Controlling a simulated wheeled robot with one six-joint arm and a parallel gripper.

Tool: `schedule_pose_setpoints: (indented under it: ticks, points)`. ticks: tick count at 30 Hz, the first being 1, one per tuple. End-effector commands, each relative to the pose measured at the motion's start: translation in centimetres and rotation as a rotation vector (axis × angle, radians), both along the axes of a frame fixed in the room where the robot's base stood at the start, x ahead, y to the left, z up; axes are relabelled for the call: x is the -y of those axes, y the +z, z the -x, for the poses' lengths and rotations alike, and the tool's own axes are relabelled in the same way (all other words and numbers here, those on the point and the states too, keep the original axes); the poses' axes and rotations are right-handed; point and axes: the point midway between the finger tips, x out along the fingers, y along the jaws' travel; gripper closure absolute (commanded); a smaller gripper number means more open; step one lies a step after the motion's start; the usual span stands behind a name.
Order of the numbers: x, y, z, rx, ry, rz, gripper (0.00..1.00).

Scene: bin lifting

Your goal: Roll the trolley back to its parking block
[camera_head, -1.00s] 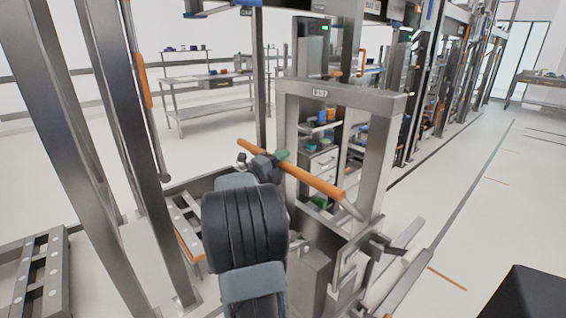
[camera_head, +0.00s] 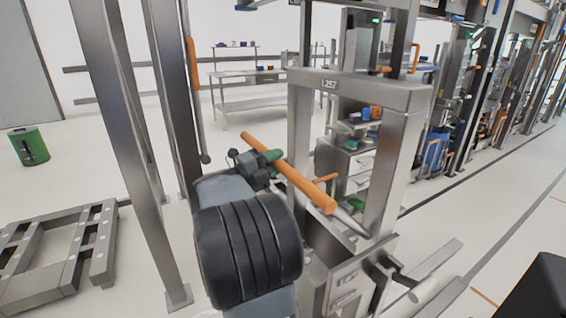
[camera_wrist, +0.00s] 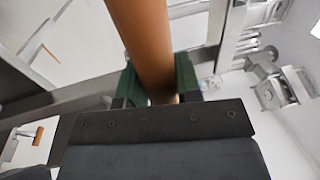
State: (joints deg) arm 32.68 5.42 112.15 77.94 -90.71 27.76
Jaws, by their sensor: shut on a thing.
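The trolley is a grey metal upright frame (camera_head: 400,165) with a number plate on its top crossbar, right of centre in the head view. An orange handle bar (camera_head: 300,182) slants across its front. My gripper (camera_head: 264,161) is shut on this bar near its left part. In the wrist view the orange bar (camera_wrist: 142,38) runs between the two green-padded fingers of my gripper (camera_wrist: 158,88). The trolley's lower part is partly hidden behind my arm and the picture's edge. I cannot pick out the parking block for certain.
A low grey slotted metal frame (camera_head: 62,255) lies on the floor at left. Metal posts (camera_head: 122,130) stand between it and my arm. A green bin (camera_head: 28,147) stands far left. Racks line the right side, with open floor (camera_head: 530,225) in front of them.

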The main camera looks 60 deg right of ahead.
Motion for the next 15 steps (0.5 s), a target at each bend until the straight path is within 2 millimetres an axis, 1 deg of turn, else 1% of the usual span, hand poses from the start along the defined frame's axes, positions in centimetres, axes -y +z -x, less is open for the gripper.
schedule_pose_setpoints:
  ticks: [1,8,9,15]
  points:
    - [-0.11,0.74,-0.19,0.004,0.007,0.013,1.00]
    - [-0.08,0.79,-0.15,0.004,0.006,0.014,1.00]
    - [-0.07,0.79,-0.14,0.005,0.006,0.013,0.67]
    - [-0.04,0.66,-0.08,0.004,0.004,0.011,0.48]
